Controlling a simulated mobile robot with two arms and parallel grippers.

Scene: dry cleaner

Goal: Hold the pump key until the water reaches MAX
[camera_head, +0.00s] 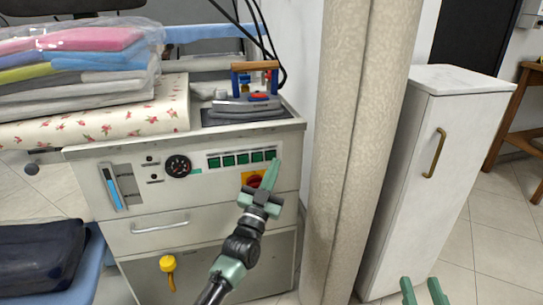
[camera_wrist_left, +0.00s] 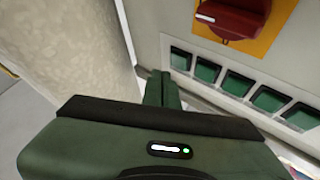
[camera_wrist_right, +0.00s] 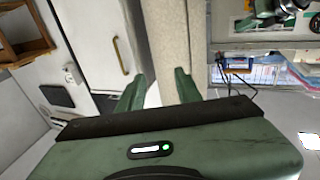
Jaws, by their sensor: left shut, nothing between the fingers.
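A row of several green keys (camera_head: 242,159) sits on the ironing station's front panel. My left gripper (camera_head: 271,164) is shut and empty, its tips at the rightmost key; contact cannot be told. In the left wrist view the shut fingers (camera_wrist_left: 161,75) lie beside the end key (camera_wrist_left: 180,60). Key labels are unreadable, so I cannot tell which is the pump key. A slanted water gauge (camera_head: 111,187) at the panel's left shows a blue column; its MAX mark is too small to read. My right gripper (camera_head: 424,288) is open and empty, low at the right.
A red knob on a yellow plate (camera_wrist_left: 282,22) is close to the left gripper. A round black dial (camera_head: 178,167) sits left of the keys. An iron (camera_head: 247,103) and folded clothes (camera_head: 80,75) are on top. A beige column (camera_head: 350,150) and white cabinet (camera_head: 425,180) stand right.

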